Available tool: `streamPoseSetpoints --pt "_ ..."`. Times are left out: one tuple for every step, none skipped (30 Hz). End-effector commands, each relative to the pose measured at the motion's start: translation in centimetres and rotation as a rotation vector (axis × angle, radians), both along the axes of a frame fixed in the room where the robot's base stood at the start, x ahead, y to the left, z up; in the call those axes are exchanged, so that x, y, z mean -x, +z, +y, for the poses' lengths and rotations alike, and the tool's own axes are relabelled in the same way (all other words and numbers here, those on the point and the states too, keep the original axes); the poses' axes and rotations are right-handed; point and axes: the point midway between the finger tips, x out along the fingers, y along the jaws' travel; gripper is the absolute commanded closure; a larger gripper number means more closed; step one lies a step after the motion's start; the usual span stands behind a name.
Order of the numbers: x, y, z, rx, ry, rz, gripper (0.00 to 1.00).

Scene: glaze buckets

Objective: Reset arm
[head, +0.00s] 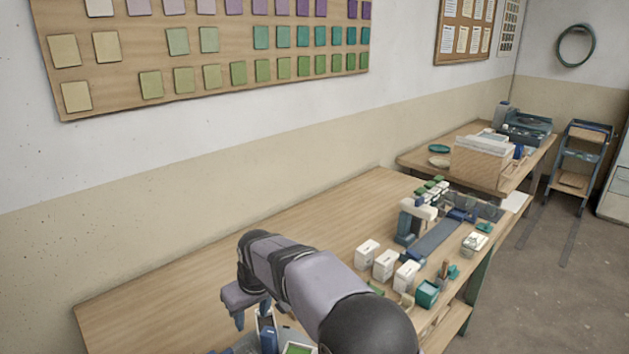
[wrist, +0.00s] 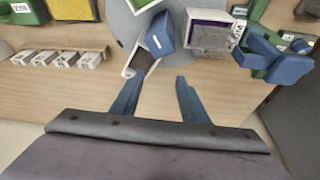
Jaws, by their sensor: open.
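My gripper (wrist: 157,98) is open, with its two blue fingers apart and nothing visible between them. In the head view my gripper (head: 252,313) hangs over the near part of the workbench (head: 200,265), to the left of the arm. In the wrist view a white bucket with purple content (wrist: 212,32) and a small blue container (wrist: 160,35) are beyond the fingertips. A white-rimmed container (wrist: 140,60) lies just past the left fingertip. I cannot tell whether the finger touches it.
Several white tubs, one of them (head: 367,253), and a teal box (head: 427,293) stand right of my arm. Small labelled blocks (wrist: 55,59) and a yellow-topped container (wrist: 72,8) are at the wrist view's left. The bench's left side is clear.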

Motion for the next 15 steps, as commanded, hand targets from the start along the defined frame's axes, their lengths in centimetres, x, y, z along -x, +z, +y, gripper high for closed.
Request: streamPoseSetpoints --pt "-1.0 0.4 -3.5 -0.009 -0.08 -0.009 0.59" --pt "-1.4 0.5 -5.5 -0.013 -0.125 -0.013 0.59" --pt "-1.8 0.8 -8.2 -0.021 -0.19 -0.021 0.59" --pt "-1.9 1.1 -10.1 -0.025 -0.235 -0.024 0.59" --pt "-0.8 1.7 -11.4 -0.017 -0.268 -0.005 0.59" --pt "0.3 2.0 -13.5 -0.01 -0.319 0.014 0.59" --pt "1.2 2.2 -15.0 -0.005 -0.357 0.026 0.59" --pt "2.1 2.3 -16.4 -0.002 -0.397 0.039 0.59" --pt "3.6 1.9 -17.7 0.007 -0.415 0.059 0.59" --pt "4.7 1.8 -18.7 0.013 -0.429 0.072 0.59" --pt "5.8 1.7 -19.6 0.019 -0.443 0.085 0.59" --pt "7.3 1.6 -20.8 0.026 -0.462 0.103 0.59" --pt "8.4 1.5 -21.6 0.031 -0.477 0.117 0.59" --pt "9.5 1.4 -22.4 0.036 -0.49 0.129 0.59" --pt "11.0 1.3 -23.4 0.042 -0.51 0.147 0.59"
